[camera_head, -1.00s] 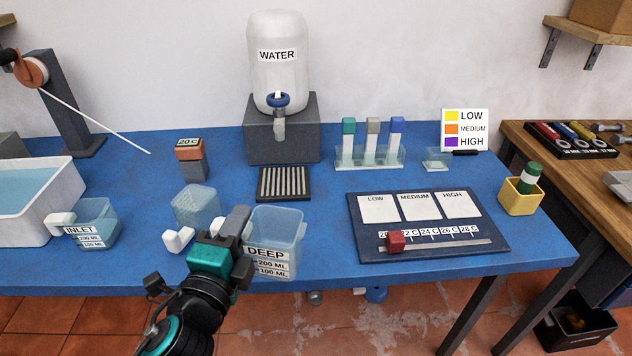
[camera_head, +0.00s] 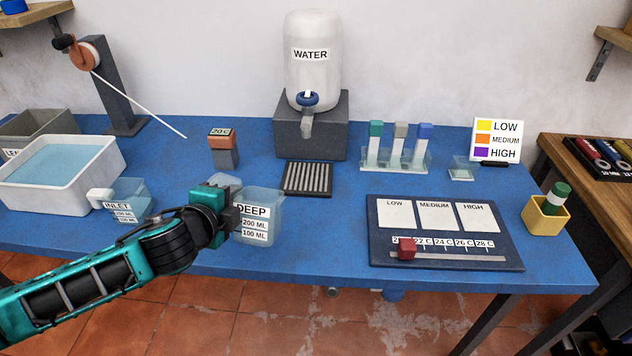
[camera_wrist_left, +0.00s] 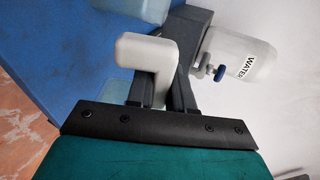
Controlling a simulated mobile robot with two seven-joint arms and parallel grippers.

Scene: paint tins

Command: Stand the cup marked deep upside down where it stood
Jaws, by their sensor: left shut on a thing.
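The cup marked deep (camera_head: 263,205) is clear bluish plastic and stands upright, mouth up, with its label the right way up. It is near the front of the blue table, left of the drip grid. I cannot tell whether its base touches the table. My left gripper (camera_head: 238,213) is at the cup's left side, shut on its handle. In the left wrist view the cup's white handle (camera_wrist_left: 146,62) sits between the fingers. In the head view the gripper hides the handle. My right gripper is not in view.
Another clear cup (camera_head: 226,181) is mostly hidden behind my gripper. The inlet cup (camera_head: 128,194) stands to the left, beside a white water basin (camera_head: 48,190). A dark panel (camera_head: 445,255) with cards lies right. The table between cup and panel is clear.

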